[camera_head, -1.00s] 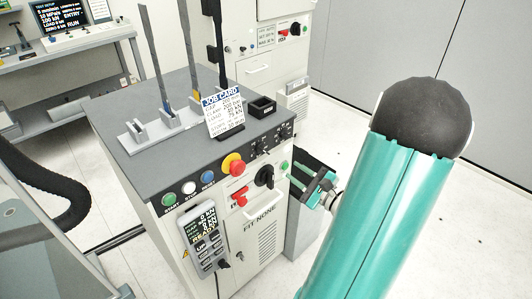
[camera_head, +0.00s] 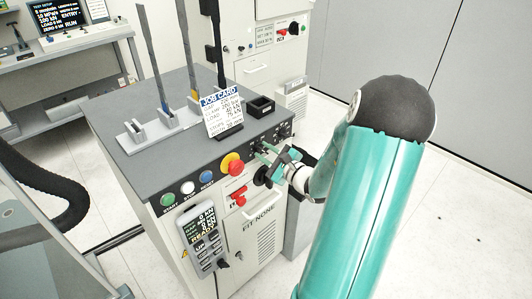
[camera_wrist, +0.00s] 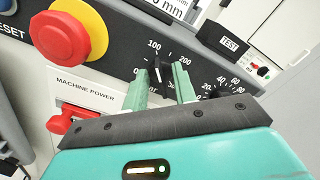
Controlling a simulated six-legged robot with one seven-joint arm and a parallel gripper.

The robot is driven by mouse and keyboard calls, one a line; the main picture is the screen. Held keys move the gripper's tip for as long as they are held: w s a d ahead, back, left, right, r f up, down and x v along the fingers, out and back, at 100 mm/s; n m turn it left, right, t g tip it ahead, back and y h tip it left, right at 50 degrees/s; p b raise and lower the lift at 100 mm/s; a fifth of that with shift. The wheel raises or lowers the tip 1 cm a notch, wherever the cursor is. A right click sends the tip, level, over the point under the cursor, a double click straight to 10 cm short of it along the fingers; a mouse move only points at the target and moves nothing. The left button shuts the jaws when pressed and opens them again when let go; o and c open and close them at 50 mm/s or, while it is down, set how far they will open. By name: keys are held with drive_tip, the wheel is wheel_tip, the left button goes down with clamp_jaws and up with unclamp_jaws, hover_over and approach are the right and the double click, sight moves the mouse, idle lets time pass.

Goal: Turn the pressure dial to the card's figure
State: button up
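The pressure dial (camera_wrist: 160,72) is a small black knob on the dark panel in the wrist view. Its scale reads 0, 100, 200 and a partly covered 300. Its pointer aims up, close to the 100 mark. My gripper (camera_wrist: 163,75) has its two green fingers apart, one on each side of the knob; I cannot tell whether they touch it. In the head view my gripper (camera_head: 268,154) is at the right end of the sloping panel and hides the dial. The white job card (camera_head: 222,110) stands upright on the console top; its small figures are hard to read.
A red mushroom button (camera_wrist: 59,35) on a yellow ring and a red machine power switch (camera_wrist: 62,122) lie left of my gripper. A second dial (camera_wrist: 218,92) sits close on the right, partly covered. A handset (camera_head: 203,238) hangs on the console front.

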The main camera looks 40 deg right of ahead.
clamp_jaws()
drive_tip(key=shift+m, duration=0.3)
drive_tip(key=m, duration=0.7)
drive_tip(key=shift+d, duration=0.2)
drive_tip(key=m, duration=0.4)
drive_tip(key=shift+d+m, duration=0.1)
drive_tip(key=shift+m, duration=0.2)
drive_tip(key=shift+d+m, duration=0.1)
drive_tip(key=shift+m, duration=1.8)
drive_tip(key=shift+f, duration=0.1)
